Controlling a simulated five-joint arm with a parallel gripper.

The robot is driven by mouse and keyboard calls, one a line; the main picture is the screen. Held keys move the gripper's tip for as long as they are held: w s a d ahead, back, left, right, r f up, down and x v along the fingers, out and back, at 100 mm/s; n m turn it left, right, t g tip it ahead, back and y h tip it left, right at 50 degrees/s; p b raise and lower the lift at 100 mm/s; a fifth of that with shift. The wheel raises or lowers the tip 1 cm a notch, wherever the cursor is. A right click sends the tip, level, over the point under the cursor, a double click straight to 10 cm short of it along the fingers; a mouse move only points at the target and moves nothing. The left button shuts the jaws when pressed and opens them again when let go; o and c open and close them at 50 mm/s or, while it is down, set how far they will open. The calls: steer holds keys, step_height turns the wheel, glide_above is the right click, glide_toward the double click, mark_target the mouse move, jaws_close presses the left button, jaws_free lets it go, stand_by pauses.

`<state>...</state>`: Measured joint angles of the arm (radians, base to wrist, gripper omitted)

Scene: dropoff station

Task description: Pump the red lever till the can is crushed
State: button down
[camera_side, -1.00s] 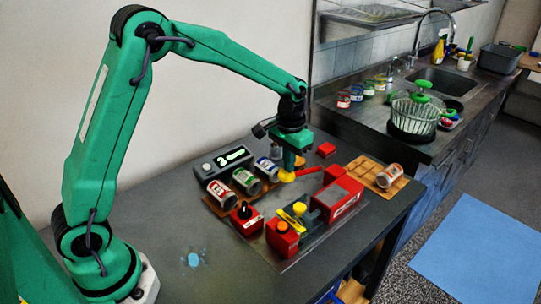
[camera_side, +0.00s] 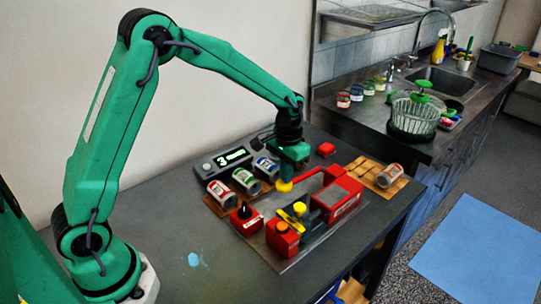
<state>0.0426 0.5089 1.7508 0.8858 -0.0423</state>
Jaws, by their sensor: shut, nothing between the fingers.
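The red lever (camera_side: 308,174) reaches left from the red crusher body (camera_side: 340,198) on the metal plate. My gripper (camera_side: 284,186) is shut and empty, pointing down, with its yellow tips at the lever's left end. The tips look to be touching the lever or just above it; I cannot tell which. A yellow part (camera_side: 298,209) sits between the crusher body and a red block (camera_side: 282,238) with an orange top. I cannot make out a can inside the crusher. Several cans stand apart from it, including a red-labelled can (camera_side: 221,194), a green-labelled can (camera_side: 246,180) and a blue-labelled can (camera_side: 266,167).
A dark display box (camera_side: 221,163) with green lit marks stands behind the cans. A red box with a black knob (camera_side: 245,218) is at front left.

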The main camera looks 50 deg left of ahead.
steer(key=shift+f, duration=0.7)
steer(key=shift+f, duration=0.9)
steer(key=shift+w+r, duration=0.15)
steer(key=shift+r, duration=1.1)
steer(key=shift+w+r, duration=0.2)
steer(key=shift+r, duration=1)
steer(key=shift+w+r, duration=0.15)
steer(key=shift+r, duration=1.1)
steer(key=shift+f, duration=0.1)
steer(key=shift+s+f, duration=0.25)
steer(key=shift+f, duration=0.45)
steer(key=shift+s+f, duration=0.2)
steer(key=shift+f, duration=0.45)
